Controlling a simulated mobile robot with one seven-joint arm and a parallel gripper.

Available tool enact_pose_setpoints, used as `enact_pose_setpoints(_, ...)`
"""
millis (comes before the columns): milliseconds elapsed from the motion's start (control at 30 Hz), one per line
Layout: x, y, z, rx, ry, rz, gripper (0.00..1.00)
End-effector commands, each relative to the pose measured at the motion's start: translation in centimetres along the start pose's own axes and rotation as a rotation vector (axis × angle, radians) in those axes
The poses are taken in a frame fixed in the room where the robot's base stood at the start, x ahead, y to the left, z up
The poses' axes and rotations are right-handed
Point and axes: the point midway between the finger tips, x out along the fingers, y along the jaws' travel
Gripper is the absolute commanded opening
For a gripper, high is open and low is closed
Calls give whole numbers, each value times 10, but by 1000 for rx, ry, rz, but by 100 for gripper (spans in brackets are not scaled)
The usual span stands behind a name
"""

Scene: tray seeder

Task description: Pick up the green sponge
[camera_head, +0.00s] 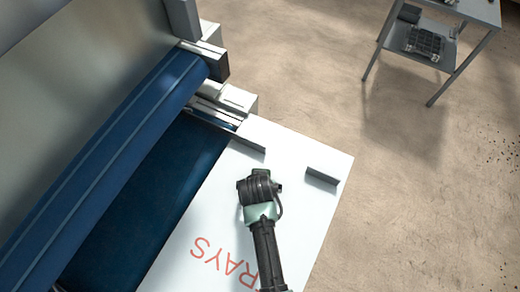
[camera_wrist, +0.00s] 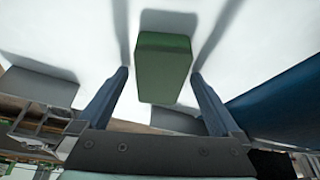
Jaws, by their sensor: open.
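The green sponge (camera_wrist: 163,68) is a dark green block on the white surface in the wrist view. It sits between the two fingers of my gripper (camera_wrist: 160,75), which are apart with a finger on each side. A gap shows between each fingertip and the sponge, so I see no contact. In the head view my gripper (camera_head: 260,184) is over the far part of the white table, and my arm hides most of the sponge there.
The white table (camera_head: 323,218) carries red lettering and a grey bar (camera_head: 321,176) near its right edge. A machine with a blue roller (camera_head: 110,155) and dark blue belt (camera_head: 150,205) stands at left. A grey metal stand (camera_head: 455,60) is at the far right, across open floor.

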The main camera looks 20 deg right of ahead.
Motion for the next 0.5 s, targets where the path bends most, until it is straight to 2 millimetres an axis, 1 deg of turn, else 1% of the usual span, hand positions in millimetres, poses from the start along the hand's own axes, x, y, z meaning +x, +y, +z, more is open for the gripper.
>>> enact_pose_setpoints(100,0,0,0,0,0,0,100)
enact_pose_setpoints(167,0,0,0,0,0,0,89)
enact_pose_setpoints(200,0,0,0,0,0,0,82)
enact_pose_setpoints(367,0,0,0,0,0,0,53)
enact_pose_setpoints(500,0,0,0,0,0,0,28)
